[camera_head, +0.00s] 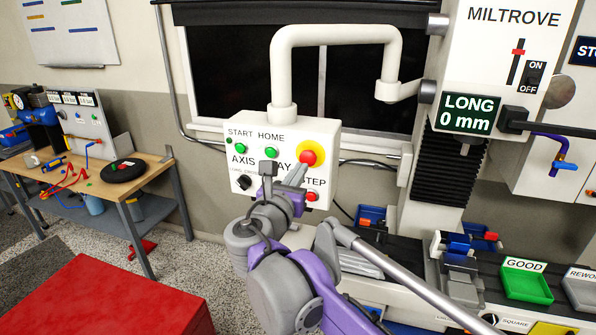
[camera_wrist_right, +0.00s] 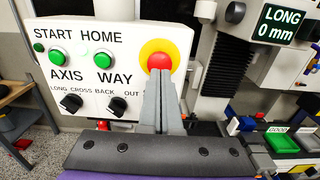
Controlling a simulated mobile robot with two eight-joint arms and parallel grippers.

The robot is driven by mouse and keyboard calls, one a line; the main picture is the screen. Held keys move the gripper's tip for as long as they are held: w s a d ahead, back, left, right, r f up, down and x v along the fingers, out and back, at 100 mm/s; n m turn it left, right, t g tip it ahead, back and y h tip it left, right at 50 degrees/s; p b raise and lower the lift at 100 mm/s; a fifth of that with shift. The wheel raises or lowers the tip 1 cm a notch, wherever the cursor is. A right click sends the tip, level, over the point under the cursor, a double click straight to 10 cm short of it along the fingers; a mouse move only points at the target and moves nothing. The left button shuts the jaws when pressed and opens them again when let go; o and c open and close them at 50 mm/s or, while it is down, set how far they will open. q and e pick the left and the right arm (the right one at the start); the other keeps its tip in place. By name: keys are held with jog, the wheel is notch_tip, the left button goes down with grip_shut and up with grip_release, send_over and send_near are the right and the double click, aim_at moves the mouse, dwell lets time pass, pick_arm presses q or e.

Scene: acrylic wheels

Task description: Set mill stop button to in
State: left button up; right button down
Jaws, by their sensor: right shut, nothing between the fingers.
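The mill stop button is a red mushroom button (camera_head: 309,157) on a yellow ring, at the upper right of the white control panel (camera_head: 262,196). In the right wrist view the red button (camera_wrist_right: 160,62) shows just beyond the fingertips. My right gripper (camera_head: 302,168) is shut and empty, its fingers pointing at the button's lower part. In the wrist view the fingertips (camera_wrist_right: 161,78) overlap the button's lower edge. I cannot tell whether they touch it, or whether the button is in or out. My left gripper is not in view.
The panel also has green START (camera_head: 238,147) and HOME (camera_head: 271,152) buttons, knobs, and a smaller red button (camera_head: 311,195) below, close to my right gripper. A pale pipe arm (camera_head: 335,34) carries the panel. The milling machine (camera_head: 497,60) stands to the right; a wooden bench (camera_head: 150,175) is left.

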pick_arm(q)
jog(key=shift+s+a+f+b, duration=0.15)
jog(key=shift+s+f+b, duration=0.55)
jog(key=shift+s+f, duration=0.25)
pick_arm(e)
jog(key=v, duration=1.1)
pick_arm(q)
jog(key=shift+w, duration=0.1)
pick_arm(e)
jog(key=shift+f, duration=0.15)
jog(key=s+d+f+m+g, duration=0.4)
jog(key=d+f+m, duration=0.45)
jog(key=f, duration=0.25)
jog(key=s+d+f+m+g, duration=0.45)
jog(key=d+f+m, duration=0.35)
jog(key=d+f, duration=0.25)
jog(key=s+d+f+m+g+y, duration=0.1)
jog(key=s+f+m+g+y, duration=0.2)
jog(key=s+f+m, duration=0.8)
notch_tip(320, 180, down, 3)
jog(key=m+y, duration=0.2)
jog(key=m, duration=0.3)
jog(key=shift+s+f+y, duration=0.15)
jog(key=shift+s+y, duration=0.05)
jog(key=shift+y, duration=0.1)
